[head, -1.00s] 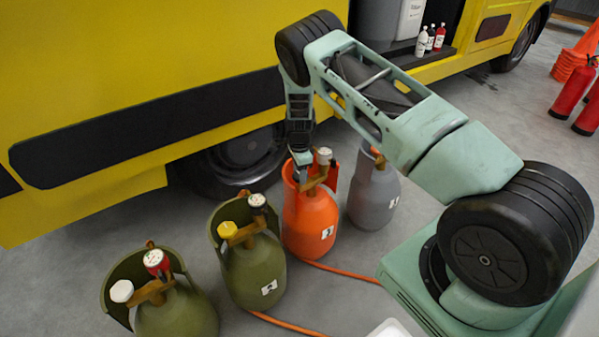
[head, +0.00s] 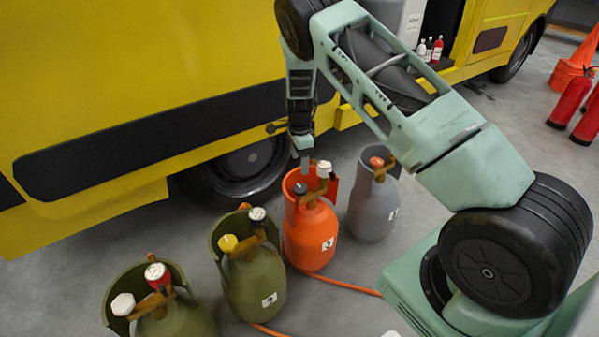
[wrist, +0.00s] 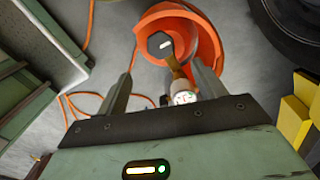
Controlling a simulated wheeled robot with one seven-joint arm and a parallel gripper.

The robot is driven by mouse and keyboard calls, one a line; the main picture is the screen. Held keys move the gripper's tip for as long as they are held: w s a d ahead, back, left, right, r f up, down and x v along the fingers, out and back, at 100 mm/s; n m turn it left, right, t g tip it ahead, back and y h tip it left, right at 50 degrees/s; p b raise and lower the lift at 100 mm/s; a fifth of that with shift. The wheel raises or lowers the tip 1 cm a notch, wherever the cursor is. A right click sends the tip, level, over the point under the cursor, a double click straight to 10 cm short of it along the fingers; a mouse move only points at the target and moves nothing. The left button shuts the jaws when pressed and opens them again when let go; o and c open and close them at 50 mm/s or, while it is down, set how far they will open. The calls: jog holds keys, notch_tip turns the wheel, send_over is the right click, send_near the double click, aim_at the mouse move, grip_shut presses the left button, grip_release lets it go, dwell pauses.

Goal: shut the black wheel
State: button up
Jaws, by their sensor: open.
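The black wheel (head: 300,188) sits on the valve at the top of the orange cylinder (head: 311,240), inside its raised collar. In the wrist view the black wheel (wrist: 159,44) is a dark knob with a white mark, beyond the fingertips and roughly between them. A white-capped gauge (wrist: 184,97) on the same brass valve shows nearer the right finger. My gripper (head: 304,163) points down above the black wheel, apart from it. In the wrist view my gripper (wrist: 161,72) has its fingers spread, with nothing held.
Two olive cylinders stand to the left, one with a yellow wheel (head: 228,242) and one with a white wheel (head: 122,304). A grey cylinder (head: 374,205) stands close on the right. The yellow truck (head: 140,90) is behind. An orange hose (head: 345,284) crosses the floor.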

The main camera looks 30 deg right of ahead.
notch_tip(320, 180, up, 6)
jog(key=shift+p, duration=0.3)
jog(key=shift+r, duration=0.1)
dwell(0.3)
jog(key=s+a+r+n+y, duration=0.1)
jog(key=s+a+r+n, duration=0.35)
jog(key=a, duration=0.35)
jog(key=s+a+r+n, duration=0.4)
jog(key=s+a+r, duration=0.15)
jog(key=a, duration=0.25)
jog(key=s+a+r+n+y, duration=0.1)
jog(key=s+a+r+n, duration=0.4)
jog(key=a, duration=0.3)
jog(key=s+a+r+n+h, duration=0.1)
jog(key=s+a+r+n, duration=0.1)
jog(key=s+n, duration=0.75)
jog(key=s+a+r+n, duration=0.25)
jog(key=s+n, duration=0.25)
jog(key=s, duration=1)
notch_tip(320, 180, up, 16)
jog(key=p, duration=1.7)
jog(key=shift+r, duration=0.15)
